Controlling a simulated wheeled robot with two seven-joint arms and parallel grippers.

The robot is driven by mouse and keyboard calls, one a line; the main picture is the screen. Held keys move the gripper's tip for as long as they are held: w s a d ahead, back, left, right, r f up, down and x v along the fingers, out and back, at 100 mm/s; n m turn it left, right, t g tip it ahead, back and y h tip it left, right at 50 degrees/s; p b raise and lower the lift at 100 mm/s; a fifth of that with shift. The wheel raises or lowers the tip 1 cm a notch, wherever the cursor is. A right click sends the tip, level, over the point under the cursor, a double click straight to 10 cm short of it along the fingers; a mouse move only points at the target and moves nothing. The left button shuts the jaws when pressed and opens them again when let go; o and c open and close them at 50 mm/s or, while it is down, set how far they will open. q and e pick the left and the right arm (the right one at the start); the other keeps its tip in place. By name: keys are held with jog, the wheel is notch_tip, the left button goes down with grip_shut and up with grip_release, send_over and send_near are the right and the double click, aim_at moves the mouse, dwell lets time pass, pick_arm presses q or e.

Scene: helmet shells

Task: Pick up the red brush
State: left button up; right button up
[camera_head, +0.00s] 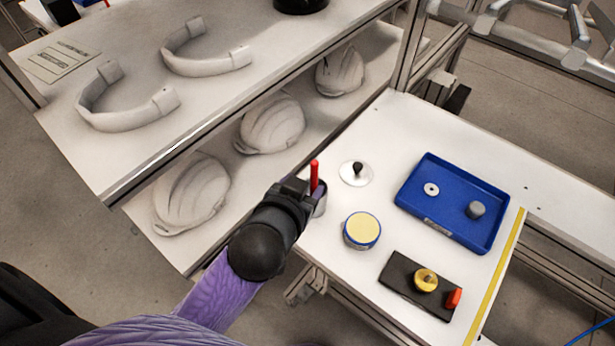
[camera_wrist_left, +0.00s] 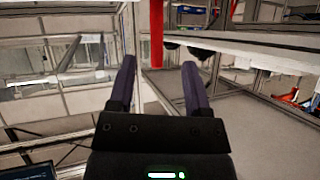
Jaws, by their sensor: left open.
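The red brush (camera_head: 314,176) stands upright at the left edge of the white table, with its lower part in or behind a small pale cup (camera_head: 321,205). In the left wrist view the red brush (camera_wrist_left: 157,35) appears in the gap between my fingers, towards the top. My left gripper (camera_head: 305,191) is beside it at its lower left, partly covering the cup. The left wrist view shows its two fingers (camera_wrist_left: 158,64) apart with nothing clamped. I cannot tell how deep the brush sits between them. My right gripper is not in view.
The table holds a yellow-topped round tin (camera_head: 362,229), a white disc with a black knob (camera_head: 356,173), a blue tray (camera_head: 404,200) with small parts, and a black block (camera_head: 400,284). A shelf unit (camera_head: 130,165) with white helmet shells (camera_head: 271,123) stands close on the left.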

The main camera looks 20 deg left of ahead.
pick_arm(q)
jog(key=w+d+r+m+t+h, duration=0.2)
jog(key=d+r+m+h, duration=0.45)
jog(key=r+h, duration=0.2)
jog(key=w+d+r+m+t+h, duration=0.2)
jog(key=d+r+m+h, duration=0.45)
jog(key=d+r, duration=0.2)
jog(key=s+d+m+g+h, duration=0.2)
jog(key=d+m+g+h, duration=0.25)
jog(key=m+g, duration=0.35)
jog(key=m+g+y, duration=0.2)
jog(key=g+y, duration=0.6)
jog(key=y, duration=1.2)
send_over(314, 176)
jog(key=w, duration=0.1)
jog(key=shift+h, duration=0.25)
notch_tip(314, 176, down, 11)
jog(key=shift+w+a+f, duration=0.1)
jog(key=shift+w+a, duration=0.05)
jog(key=f, duration=0.3)
jog(key=f+b, duration=0.1)
jog(key=f, duration=0.2)
jog(key=f+b, duration=0.1)
jog(key=f, duration=0.2)
jog(key=shift+s+f, duration=0.25)
jog(key=shift+s, duration=0.05)
grip_shut()
